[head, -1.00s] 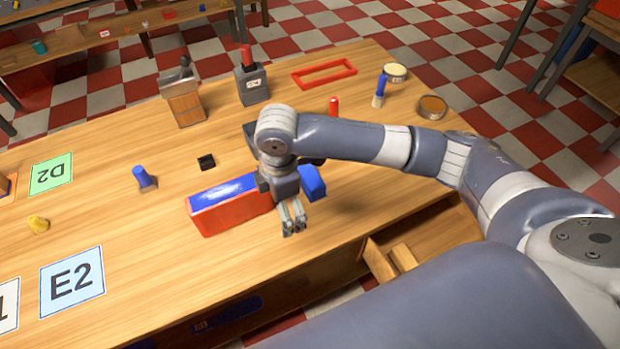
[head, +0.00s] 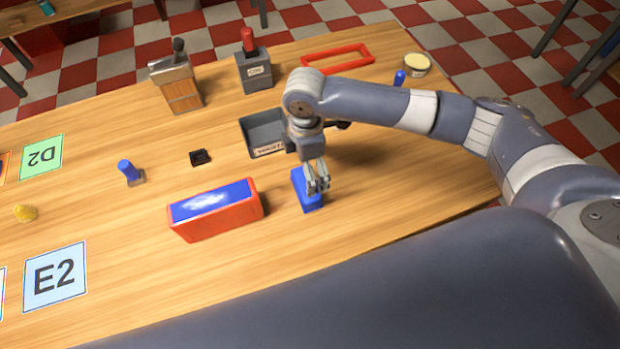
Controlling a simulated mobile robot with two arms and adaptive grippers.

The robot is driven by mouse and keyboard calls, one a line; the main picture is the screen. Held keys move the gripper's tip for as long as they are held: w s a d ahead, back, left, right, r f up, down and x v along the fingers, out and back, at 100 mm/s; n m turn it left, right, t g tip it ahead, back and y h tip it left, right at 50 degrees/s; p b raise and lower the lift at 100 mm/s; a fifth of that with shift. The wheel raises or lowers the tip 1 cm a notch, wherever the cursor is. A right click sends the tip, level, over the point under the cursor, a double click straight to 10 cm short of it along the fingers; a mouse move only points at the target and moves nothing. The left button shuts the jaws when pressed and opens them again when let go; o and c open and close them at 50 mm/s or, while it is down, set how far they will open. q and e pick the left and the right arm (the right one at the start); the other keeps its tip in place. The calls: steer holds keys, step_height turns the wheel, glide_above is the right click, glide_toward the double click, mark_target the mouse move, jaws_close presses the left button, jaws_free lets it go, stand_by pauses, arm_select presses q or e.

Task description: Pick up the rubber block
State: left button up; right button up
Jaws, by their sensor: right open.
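No label marks which item is the rubber block. A blue block (head: 306,204) stands on the table, and my right gripper (head: 318,188) is right at it, fingers pointing down and partly hiding it. The right gripper is open; whether its fingers touch the block I cannot tell. A small black block (head: 200,157) lies further left, apart from the gripper. A larger red block with a blue top (head: 216,210) lies just left of the blue block. My left gripper is not in view.
A dark labelled tray (head: 262,130) sits behind the gripper. A blue-handled stamp (head: 128,171), a wooden dispenser (head: 178,88), a grey box with a red top (head: 254,72) and a red frame (head: 338,57) stand around. The front right of the table (head: 400,190) is clear.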

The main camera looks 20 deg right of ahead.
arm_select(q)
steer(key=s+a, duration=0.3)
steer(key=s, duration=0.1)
arm_select(e)
steer(key=f, duration=0.3)
steer(key=shift+s+a+f+p, duration=0.1)
steer(key=shift+s+a+p, duration=0.2)
step_height(320, 180, down, 4)
steer(key=shift+s+f+p, duration=0.1)
steer(key=shift+p, duration=0.4)
steer(key=shift+f, duration=0.1)
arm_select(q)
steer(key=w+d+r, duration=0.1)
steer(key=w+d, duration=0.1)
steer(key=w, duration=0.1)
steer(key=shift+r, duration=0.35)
arm_select(e)
steer(key=shift+d, duration=0.1)
steer(key=c, duration=0.9)
steer(key=shift+c, duration=0.3)
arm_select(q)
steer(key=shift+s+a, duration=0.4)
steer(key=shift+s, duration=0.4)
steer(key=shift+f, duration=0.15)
